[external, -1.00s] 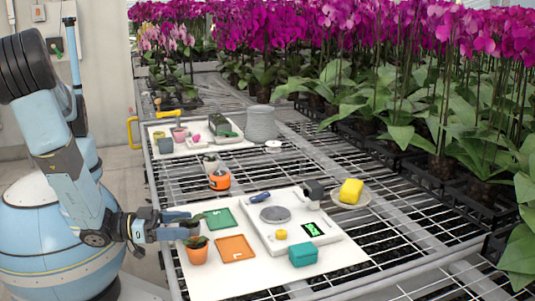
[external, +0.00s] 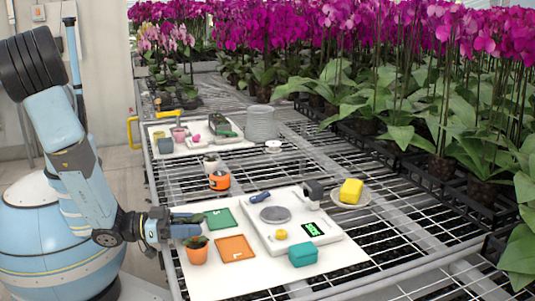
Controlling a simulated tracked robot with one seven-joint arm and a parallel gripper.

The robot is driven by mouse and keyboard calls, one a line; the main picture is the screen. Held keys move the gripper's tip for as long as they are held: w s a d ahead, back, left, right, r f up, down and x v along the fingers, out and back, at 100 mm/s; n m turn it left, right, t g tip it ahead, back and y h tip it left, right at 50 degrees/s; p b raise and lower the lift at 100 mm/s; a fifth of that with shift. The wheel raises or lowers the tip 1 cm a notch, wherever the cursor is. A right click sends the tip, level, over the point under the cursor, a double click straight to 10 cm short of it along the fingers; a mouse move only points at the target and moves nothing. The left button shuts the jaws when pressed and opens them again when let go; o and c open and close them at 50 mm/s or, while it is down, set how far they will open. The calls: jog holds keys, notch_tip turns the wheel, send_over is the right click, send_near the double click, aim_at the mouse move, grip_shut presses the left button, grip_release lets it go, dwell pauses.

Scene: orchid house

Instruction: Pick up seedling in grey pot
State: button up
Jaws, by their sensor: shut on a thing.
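My gripper (external: 186,226) is over the left edge of the white board and shut on a seedling. The seedling's dark green leaves (external: 189,218) show just above the fingers. Its pot is mostly hidden by the fingers, so its colour and whether it touches the board cannot be told. A separate seedling in an orange pot (external: 197,255) stands upright just in front of my gripper.
The white board (external: 215,283) bears a green square (external: 220,218), an orange square (external: 235,247), a scale (external: 284,243) and a teal box (external: 303,254). Tall orchids (external: 440,110) fill the right. Open mesh bench lies between.

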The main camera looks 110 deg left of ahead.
jog(key=shift+c, duration=1.1)
jog(key=shift+r, duration=0.1)
